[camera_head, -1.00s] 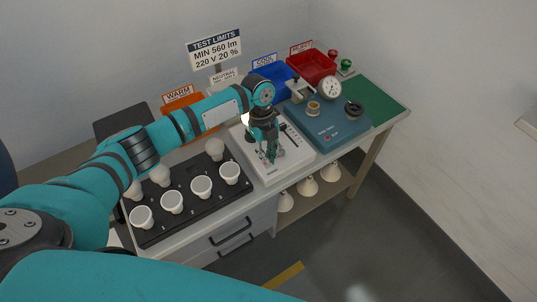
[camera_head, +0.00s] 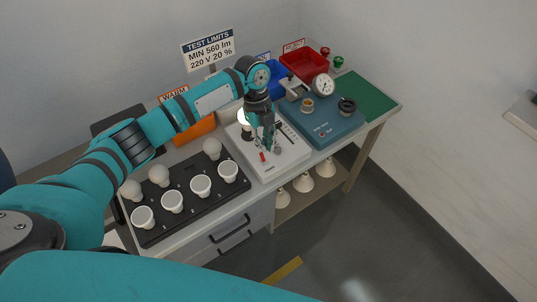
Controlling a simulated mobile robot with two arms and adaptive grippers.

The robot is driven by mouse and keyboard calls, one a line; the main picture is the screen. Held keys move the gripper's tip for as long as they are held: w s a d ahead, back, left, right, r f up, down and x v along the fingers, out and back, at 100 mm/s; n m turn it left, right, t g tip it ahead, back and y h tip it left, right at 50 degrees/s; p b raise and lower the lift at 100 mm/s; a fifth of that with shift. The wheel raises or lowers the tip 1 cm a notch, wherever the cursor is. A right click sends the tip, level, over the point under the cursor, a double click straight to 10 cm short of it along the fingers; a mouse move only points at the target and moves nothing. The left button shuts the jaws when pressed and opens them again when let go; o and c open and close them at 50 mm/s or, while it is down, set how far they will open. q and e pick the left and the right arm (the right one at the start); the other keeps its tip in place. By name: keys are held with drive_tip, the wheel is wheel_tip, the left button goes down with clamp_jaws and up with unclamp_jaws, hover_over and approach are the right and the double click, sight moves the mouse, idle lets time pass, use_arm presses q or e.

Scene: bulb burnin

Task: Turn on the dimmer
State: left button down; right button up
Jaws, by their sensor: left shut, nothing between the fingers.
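The white dimmer unit (camera_head: 270,173) sits on the bench, right of the black bulb tray. It has a small red switch (camera_head: 263,157) near its front, a slot with a dark slider (camera_head: 285,134) on its right side, and a glowing bulb (camera_head: 243,117) at its back left. My left gripper (camera_head: 269,147) points down over the middle of the unit, shut and empty, close beside the red switch. Whether its fingertips touch the panel I cannot tell. The gripper hides part of the panel. My right gripper is out of view.
The black tray (camera_head: 190,215) with several white bulbs lies to the left. A blue tester (camera_head: 325,127) with a round gauge stands close on the right. Orange (camera_head: 195,132), blue (camera_head: 279,88) and red (camera_head: 304,64) bins line the back. A green mat (camera_head: 368,97) is clear.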

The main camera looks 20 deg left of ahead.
use_arm(q)
drive_tip(key=w+a+r, duration=0.1)
drive_tip(key=w+a+r+b, duration=0.1)
drive_tip(key=a+r, duration=0.1)
drive_tip(key=shift+w+r, duration=0.25)
drive_tip(key=shift+w, duration=0.1)
